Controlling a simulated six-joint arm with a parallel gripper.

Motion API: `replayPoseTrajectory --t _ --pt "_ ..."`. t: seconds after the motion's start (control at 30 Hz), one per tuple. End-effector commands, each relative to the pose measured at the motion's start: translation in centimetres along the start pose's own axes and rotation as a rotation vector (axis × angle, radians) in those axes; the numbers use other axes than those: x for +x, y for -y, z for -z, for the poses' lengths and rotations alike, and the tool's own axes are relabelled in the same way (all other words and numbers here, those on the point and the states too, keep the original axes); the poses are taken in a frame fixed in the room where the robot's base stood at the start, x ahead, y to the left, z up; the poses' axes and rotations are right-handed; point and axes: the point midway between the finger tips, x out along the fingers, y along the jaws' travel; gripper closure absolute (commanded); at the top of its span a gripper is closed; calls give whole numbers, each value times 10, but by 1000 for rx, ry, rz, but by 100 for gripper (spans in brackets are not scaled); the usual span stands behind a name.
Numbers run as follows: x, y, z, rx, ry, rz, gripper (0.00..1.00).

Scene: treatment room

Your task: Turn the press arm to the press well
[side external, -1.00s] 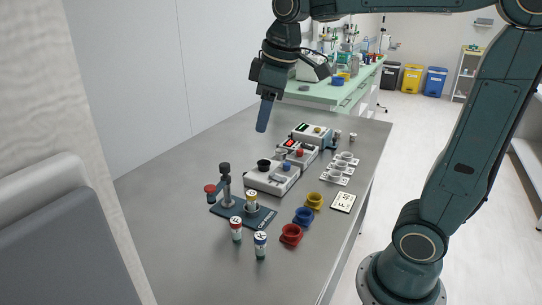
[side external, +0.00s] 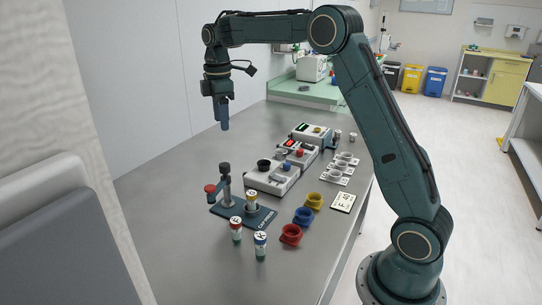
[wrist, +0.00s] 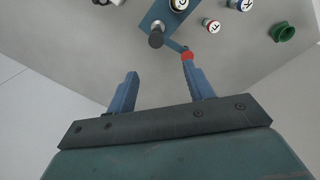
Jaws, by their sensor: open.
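The cap press has a dark blue base (side external: 262,220), an upright grey post (side external: 226,178) and a press arm with a red knob (side external: 210,188). The press arm points left, away from the press well. The well (side external: 251,211) holds a vial with a yellow-and-white top (side external: 251,198). In the wrist view the red knob (wrist: 187,56) lies near the right fingertip, with the post (wrist: 156,38) to its left. My gripper (side external: 223,126) points down, high above the press, open and empty; its two blue fingers also show in the wrist view (wrist: 160,77).
Two capped vials (side external: 236,229) (side external: 260,244) stand in front of the press. Red (side external: 290,235), blue (side external: 303,215) and yellow (side external: 314,201) cups stand to its right. White devices (side external: 272,178) stand behind. The table's left part (side external: 165,195) is clear.

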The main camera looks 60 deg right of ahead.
Motion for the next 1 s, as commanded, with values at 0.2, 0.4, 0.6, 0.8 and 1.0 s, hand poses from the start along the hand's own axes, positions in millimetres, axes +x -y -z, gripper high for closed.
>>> replayPoseTrajectory --t 0.2,0.4,0.6,0.8,1.0 --pt "10 -11 0 -35 7 17 48" --pt "11 -11 0 -36 7 17 48" --pt "20 -11 0 -35 8 18 48" --pt "40 -10 0 -35 8 19 48" --pt "70 -9 0 -35 9 20 48"
